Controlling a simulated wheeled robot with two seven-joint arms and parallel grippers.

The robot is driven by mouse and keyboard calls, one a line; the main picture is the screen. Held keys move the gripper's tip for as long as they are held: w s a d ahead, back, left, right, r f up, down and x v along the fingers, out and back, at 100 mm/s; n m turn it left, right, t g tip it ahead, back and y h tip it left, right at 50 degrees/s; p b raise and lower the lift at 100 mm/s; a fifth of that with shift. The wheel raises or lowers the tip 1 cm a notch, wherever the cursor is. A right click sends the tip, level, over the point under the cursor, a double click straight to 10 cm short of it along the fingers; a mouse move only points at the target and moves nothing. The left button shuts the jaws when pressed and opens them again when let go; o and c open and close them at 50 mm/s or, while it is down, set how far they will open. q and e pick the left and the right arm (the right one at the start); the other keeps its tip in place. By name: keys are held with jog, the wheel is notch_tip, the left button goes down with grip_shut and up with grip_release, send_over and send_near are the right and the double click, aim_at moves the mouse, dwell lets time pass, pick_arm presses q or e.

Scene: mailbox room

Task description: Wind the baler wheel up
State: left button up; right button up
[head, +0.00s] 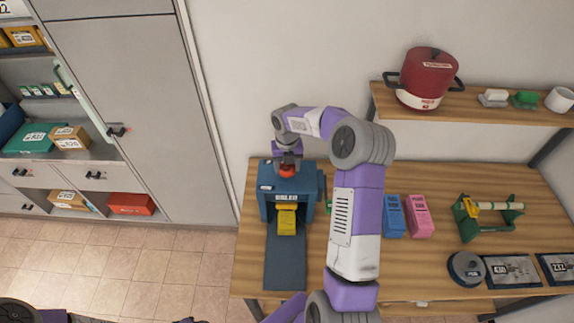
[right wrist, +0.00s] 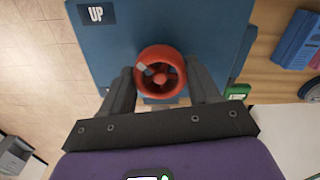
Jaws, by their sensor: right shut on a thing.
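The blue baler (head: 267,205) stands at the left end of the wooden table, with its name on the front and yellow blocks (head: 287,219) in its opening. Its red wheel (head: 287,171) is on top. In the right wrist view the wheel (right wrist: 160,72) is a red ring with spokes and one pale mark at its upper left. A white "UP" label (right wrist: 96,14) is on the baler's top. My right gripper (right wrist: 161,82) comes down from above, shut on the wheel with a finger on either side. My left gripper is not in view.
A dark mat or tongue (head: 285,262) runs forward from the baler. Blue (head: 393,216) and pink (head: 420,216) items and a green holder (head: 488,217) stand to the right. A shelf with a red pot (head: 427,78) hangs above. A grey cabinet (head: 125,100) is at left.

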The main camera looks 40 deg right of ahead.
aim_at(287, 166)
jog(key=shift+w+r, duration=0.1)
jog(key=o, duration=1)
jog(key=shift+o, duration=0.2)
notch_tip(287, 166, up, 8)
jog(key=shift+f+b, duration=0.25)
jog(key=shift+b, duration=0.15)
